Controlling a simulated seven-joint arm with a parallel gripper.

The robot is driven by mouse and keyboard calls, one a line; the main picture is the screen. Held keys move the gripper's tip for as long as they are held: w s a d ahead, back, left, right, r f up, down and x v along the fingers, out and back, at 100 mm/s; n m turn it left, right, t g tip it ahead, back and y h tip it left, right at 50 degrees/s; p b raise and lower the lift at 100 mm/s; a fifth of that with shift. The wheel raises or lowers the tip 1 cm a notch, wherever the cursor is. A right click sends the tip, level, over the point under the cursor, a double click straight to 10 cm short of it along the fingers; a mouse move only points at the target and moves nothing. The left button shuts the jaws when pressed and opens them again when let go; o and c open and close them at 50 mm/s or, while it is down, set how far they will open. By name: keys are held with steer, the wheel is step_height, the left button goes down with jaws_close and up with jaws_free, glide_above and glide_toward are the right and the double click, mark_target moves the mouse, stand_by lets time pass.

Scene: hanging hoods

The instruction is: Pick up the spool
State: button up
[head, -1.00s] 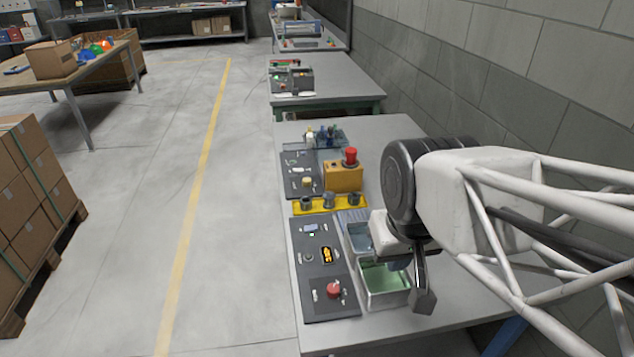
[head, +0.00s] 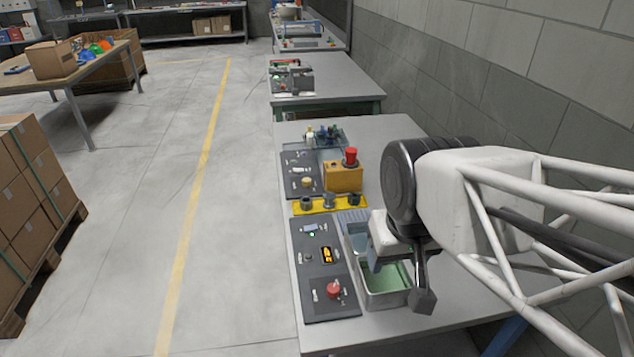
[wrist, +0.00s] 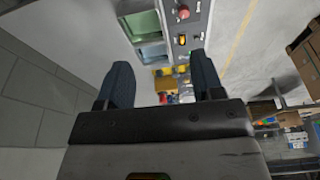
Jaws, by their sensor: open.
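No item is clearly recognizable as the spool. Several small grey round pieces, one of them a grey cylinder (head: 328,200), stand upright on a yellow strip (head: 316,210) on the near bench; I cannot tell whether one is the spool. My gripper (head: 400,282) is open, its dark fingers spread above the metal bin with a green inside (head: 386,299). It is nearer the front of the bench than the yellow strip. In the wrist view my gripper (wrist: 161,72) shows nothing between its fingertips, with the bins and yellow parts beyond.
A dark panel with a red button (head: 333,288) lies left of the bins. A yellow box with a red knob (head: 350,157) stands behind the strip. A clear tray (head: 330,140) of small items is farther back. The grey wall (head: 480,70) is on the right.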

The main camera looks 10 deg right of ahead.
steer(key=shift+o, duration=1.1)
